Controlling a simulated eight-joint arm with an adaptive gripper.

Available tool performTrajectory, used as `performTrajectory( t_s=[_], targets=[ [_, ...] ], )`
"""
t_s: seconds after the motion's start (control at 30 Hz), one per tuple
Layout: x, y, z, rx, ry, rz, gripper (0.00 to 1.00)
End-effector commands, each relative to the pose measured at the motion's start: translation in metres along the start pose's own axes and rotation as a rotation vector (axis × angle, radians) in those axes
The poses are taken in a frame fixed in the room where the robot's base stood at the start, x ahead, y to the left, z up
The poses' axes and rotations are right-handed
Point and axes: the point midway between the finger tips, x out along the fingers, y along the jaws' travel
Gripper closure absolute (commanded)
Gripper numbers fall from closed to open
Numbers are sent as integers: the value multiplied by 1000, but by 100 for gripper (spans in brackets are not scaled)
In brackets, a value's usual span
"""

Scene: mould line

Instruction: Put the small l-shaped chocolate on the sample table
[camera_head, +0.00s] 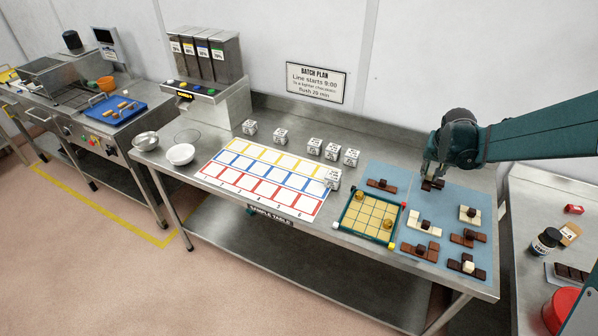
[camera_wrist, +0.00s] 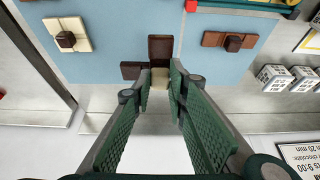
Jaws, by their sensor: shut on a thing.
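My gripper (camera_head: 432,174) is at the back part of the blue mat (camera_head: 400,203), pointing down. Its fingers (camera_wrist: 159,88) are shut on the cream knob of a small l-shaped brown chocolate (camera_wrist: 160,48), which shows as a dark piece in the head view (camera_head: 433,185). The chocolate is at or just above the mat; I cannot tell whether it touches. The fingers hide part of it.
Other chocolates lie around: a brown one (camera_head: 382,185) to the left, a cream one (camera_head: 470,215) to the right, several nearer the front. A gridded tray (camera_head: 347,213), a coloured chart (camera_head: 262,178) and several white cubes (camera_head: 330,151) are left. Steel beside the bowls (camera_head: 180,154) is bare.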

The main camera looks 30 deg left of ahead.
Motion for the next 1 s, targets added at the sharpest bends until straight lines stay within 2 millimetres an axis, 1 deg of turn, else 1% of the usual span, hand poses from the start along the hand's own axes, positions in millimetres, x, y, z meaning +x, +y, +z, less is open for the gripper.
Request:
performTrajectory(
  t_s=[0.4,0.53,0.67,0.9,1.0],
  targets=[
    [0,1,0,2,0,0,100],
    [3,1,1,2,0,0,100],
    [14,1,6,2,0,0,100],
    [44,1,18,2,0,0,100],
    [53,1,21,2,0,0,100]
  ],
)
